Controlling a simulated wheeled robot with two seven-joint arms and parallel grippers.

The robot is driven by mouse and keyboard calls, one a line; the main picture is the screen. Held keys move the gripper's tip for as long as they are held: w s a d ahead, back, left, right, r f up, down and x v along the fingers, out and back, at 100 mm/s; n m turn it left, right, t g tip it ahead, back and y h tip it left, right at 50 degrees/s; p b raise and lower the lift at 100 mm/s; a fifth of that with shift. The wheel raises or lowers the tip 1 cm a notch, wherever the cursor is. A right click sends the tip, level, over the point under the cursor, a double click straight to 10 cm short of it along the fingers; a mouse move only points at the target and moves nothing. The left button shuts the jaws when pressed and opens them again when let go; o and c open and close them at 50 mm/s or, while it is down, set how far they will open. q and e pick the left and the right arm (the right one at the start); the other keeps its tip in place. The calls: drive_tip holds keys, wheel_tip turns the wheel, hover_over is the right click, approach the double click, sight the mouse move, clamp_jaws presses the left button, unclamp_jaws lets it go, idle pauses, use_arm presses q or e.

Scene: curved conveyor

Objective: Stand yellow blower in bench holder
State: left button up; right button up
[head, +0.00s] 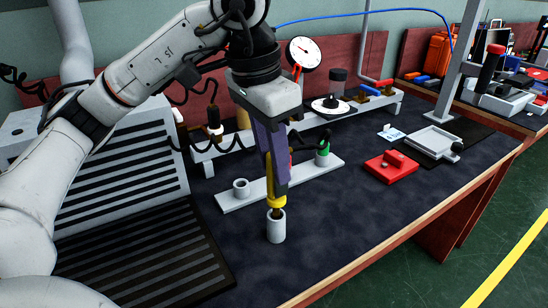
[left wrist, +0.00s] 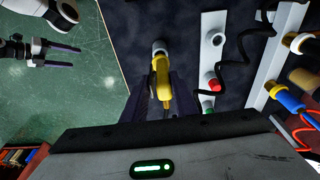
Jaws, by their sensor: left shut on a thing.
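My left gripper (head: 274,190) points down over the bench and is shut on the yellow blower (head: 276,201), which is upright with its dark nozzle downward. The nozzle end is at the mouth of a grey cylindrical holder (head: 276,228) standing on the dark bench top; how deep it sits is hard to tell. In the left wrist view the yellow blower (left wrist: 161,78) lies between the dark fingers, with the grey holder (left wrist: 159,47) at its far end. My right gripper (left wrist: 68,54) shows only in the left wrist view, open and empty, above the green floor.
A grey rack strip (head: 305,173) with an empty cup (head: 241,187) and a green-topped item (head: 322,150) lies just behind. A black-slotted grey conveyor (head: 130,170) is at left. A red block (head: 391,167) and a grey tray (head: 433,141) stand at right. The front bench is clear.

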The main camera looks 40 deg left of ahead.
sight(274, 199)
use_arm(q)
drive_tip(key=shift+f+b, duration=0.55)
drive_tip(key=shift+f, duration=0.15)
use_arm(e)
drive_tip(key=shift+w+a, duration=0.1)
drive_tip(key=shift+a, duration=0.05)
use_arm(q)
drive_tip(key=shift+f+b, duration=0.5)
drive_tip(key=shift+f, duration=0.1)
use_arm(e)
drive_tip(key=shift+s+a+f, duration=0.1)
drive_tip(key=shift+s+f, duration=0.15)
drive_tip(key=shift+f, duration=0.25)
use_arm(q)
drive_tip(key=shift+f+b, duration=0.35)
drive_tip(key=shift+f, duration=0.05)
use_arm(e)
drive_tip(key=shift+w+r, duration=0.1)
drive_tip(key=shift+w, duration=0.1)
use_arm(q)
drive_tip(key=o, duration=0.9)
